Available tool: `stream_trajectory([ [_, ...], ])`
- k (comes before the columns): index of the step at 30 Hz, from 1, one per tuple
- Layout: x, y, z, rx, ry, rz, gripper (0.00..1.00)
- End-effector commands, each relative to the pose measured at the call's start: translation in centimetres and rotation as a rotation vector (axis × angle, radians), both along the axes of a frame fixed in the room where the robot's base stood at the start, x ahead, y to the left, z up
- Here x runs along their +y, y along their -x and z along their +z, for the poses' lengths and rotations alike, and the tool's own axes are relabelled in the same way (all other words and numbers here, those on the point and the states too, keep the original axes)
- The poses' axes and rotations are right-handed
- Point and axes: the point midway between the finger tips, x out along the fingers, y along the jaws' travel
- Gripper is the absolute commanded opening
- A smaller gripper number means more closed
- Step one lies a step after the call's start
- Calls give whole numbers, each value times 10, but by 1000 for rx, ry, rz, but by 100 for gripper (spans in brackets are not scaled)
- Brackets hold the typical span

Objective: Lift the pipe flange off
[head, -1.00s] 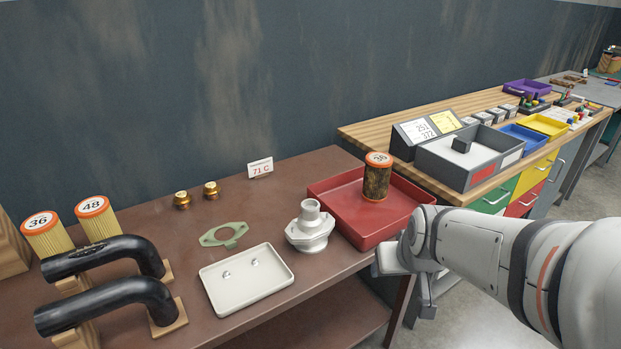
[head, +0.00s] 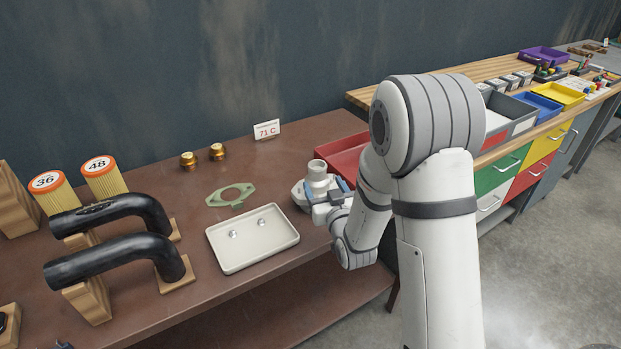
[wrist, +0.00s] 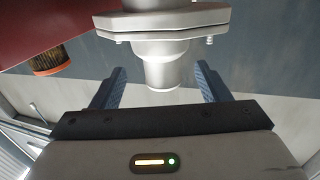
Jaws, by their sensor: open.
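The pipe flange (head: 318,180) is a silvery metal piece with a short round neck on top. It stands on a matching housing on the brown bench, between the white tray and the red tray. In the wrist view the flange neck (wrist: 160,72) sits centrally ahead, with a wide flange plate and bolt ends beyond it. My gripper (head: 335,189) is at the flange's right side in the head view. In the wrist view its two blue fingers (wrist: 160,84) are open, one on either side of the neck, with gaps visible. Whether they touch it elsewhere is hidden.
The white tray (head: 222,259) holds two small bolts. A green gasket (head: 231,195) lies behind it. Two black hoses (head: 115,265) and orange-topped filters are at left. The red tray (head: 345,150) is partly hidden by my arm; a filter (wrist: 48,58) shows in the wrist view.

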Motion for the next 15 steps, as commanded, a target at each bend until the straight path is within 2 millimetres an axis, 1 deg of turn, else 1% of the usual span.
stream_trajectory([
  [8,10,-27,4,-7,-4,2,69],
  [14,21,-54,14,-8,-5,2,69],
  [15,23,-59,11,-7,-5,2,69],
])
